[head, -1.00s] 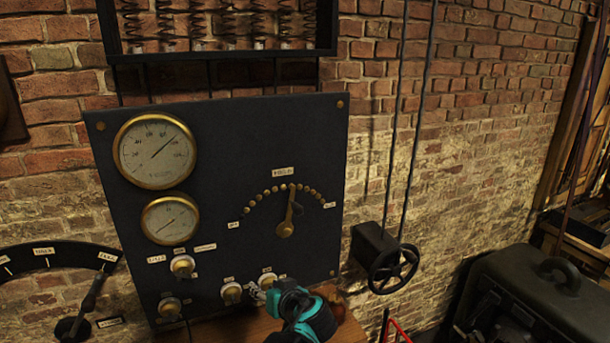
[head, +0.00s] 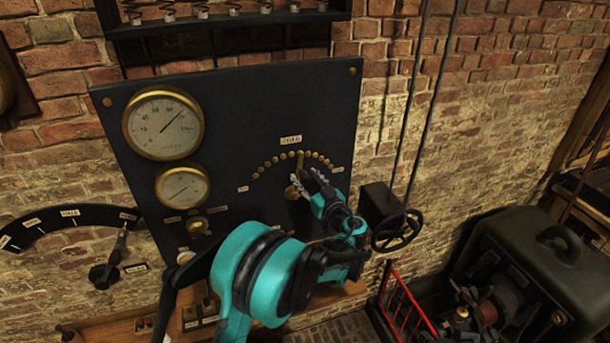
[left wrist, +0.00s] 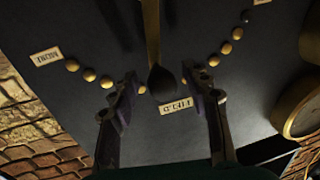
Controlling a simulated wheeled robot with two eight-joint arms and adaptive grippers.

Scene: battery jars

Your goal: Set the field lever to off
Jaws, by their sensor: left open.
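The field lever (head: 299,163) is a brass arm with a dark knob on the black panel. It points up toward the label above the middle of an arc of brass studs. End labels sit at the left and right of the arc. My left gripper (head: 306,184) is at the panel in front of the lever's lower part. In the left wrist view the lever's knob (left wrist: 162,80) shows between the two spread fingers of the left gripper (left wrist: 164,100). I cannot tell whether a finger touches it. My right gripper is not in view.
Two round gauges (head: 163,125) and several small knobs are on the panel's left side. A handwheel (head: 397,231) on a black box is right of the panel. Another lever (head: 117,245) stands at the far left. A dark machine (head: 540,260) and a red rack (head: 402,305) are lower right.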

